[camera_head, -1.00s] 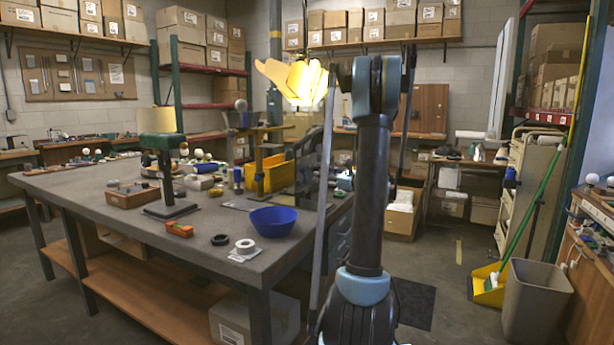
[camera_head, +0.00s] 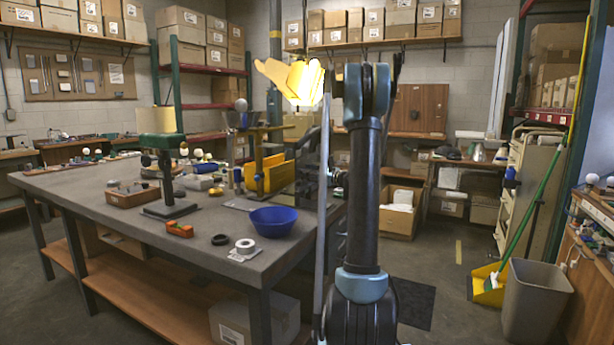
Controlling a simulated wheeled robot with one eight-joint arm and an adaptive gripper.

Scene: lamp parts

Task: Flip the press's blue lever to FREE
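A small green-headed bench machine (camera_head: 161,141) with a cream cylinder on top and a dark base plate stands on the grey workbench (camera_head: 95,190) at the left. A second upright fixture (camera_head: 257,150) with a horizontal bar stands farther back, by a yellow bin (camera_head: 277,172). I cannot tell which of them is the press. I make out no blue lever and no FREE marking on either. My arm rises in the right middle of the view and covers the right end of the bench. My gripper cannot be made out in this view.
A blue bowl (camera_head: 272,221), a white roll (camera_head: 245,246), a dark ring (camera_head: 220,239) and an orange block (camera_head: 179,229) lie near the bench's front edge.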

